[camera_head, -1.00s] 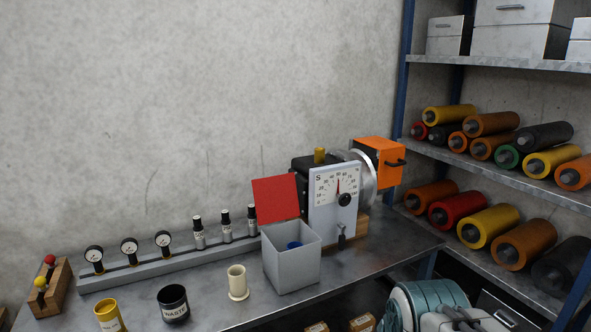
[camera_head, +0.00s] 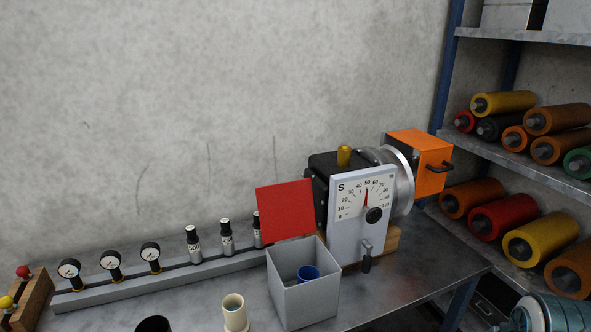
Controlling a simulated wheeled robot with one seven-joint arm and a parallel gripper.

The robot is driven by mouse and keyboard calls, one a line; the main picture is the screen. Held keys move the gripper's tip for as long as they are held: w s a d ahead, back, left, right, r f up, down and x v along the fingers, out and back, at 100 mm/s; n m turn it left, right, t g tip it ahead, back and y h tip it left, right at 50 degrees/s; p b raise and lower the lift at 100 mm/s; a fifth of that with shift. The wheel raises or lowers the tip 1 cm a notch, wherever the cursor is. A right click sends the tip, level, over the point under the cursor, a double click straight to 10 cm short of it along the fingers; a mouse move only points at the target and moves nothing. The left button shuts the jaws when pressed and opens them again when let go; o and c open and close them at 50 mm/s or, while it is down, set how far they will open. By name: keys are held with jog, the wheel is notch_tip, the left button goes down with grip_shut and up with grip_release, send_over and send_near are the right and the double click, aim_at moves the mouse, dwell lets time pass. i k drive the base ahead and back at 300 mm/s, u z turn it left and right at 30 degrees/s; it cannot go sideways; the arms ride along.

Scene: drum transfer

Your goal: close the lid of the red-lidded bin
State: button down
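The grey square bin (camera_head: 309,298) stands on the metal bench, right of the picture's middle. Its red lid (camera_head: 286,209) stands open, upright at the back edge of the bin. A blue cup-like object (camera_head: 307,274) is inside the bin. My gripper is not in view, so its state does not show.
A machine with a dial panel (camera_head: 361,214) and an orange box (camera_head: 419,163) stands close behind and right of the bin. A cream cup (camera_head: 235,313) is at left. Gauges (camera_head: 110,262) and small bottles (camera_head: 226,236) line the back. A shelf (camera_head: 545,168) of rollers stands at right.

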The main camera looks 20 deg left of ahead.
aim_at(286, 209)
jog(key=u, duration=0.35)
jog(key=i, duration=0.7)
jog(key=u, duration=0.6)
